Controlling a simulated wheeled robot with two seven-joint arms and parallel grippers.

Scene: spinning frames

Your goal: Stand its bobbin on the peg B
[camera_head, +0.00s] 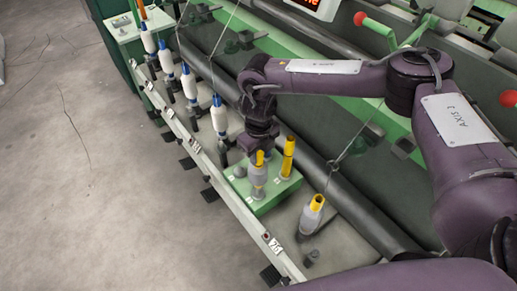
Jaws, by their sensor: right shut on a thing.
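My right gripper (258,151) points down over a small green block (268,206) on the machine's front. It is shut on the top of a grey bobbin (258,177) with a yellow tip. The bobbin is upright over the block's front part; I cannot tell whether it is seated on a peg or just above one. A short grey peg (240,172) shows to its left. A yellow tube (288,157) stands on the block behind it to the right. Small white labels on the block are too small to read. My left gripper is not in view.
Several white bobbins with blue tips, such as the nearest one (219,116), stand in a row to the left. A long dark roller (350,195) runs behind. The floor (80,180) at left is clear.

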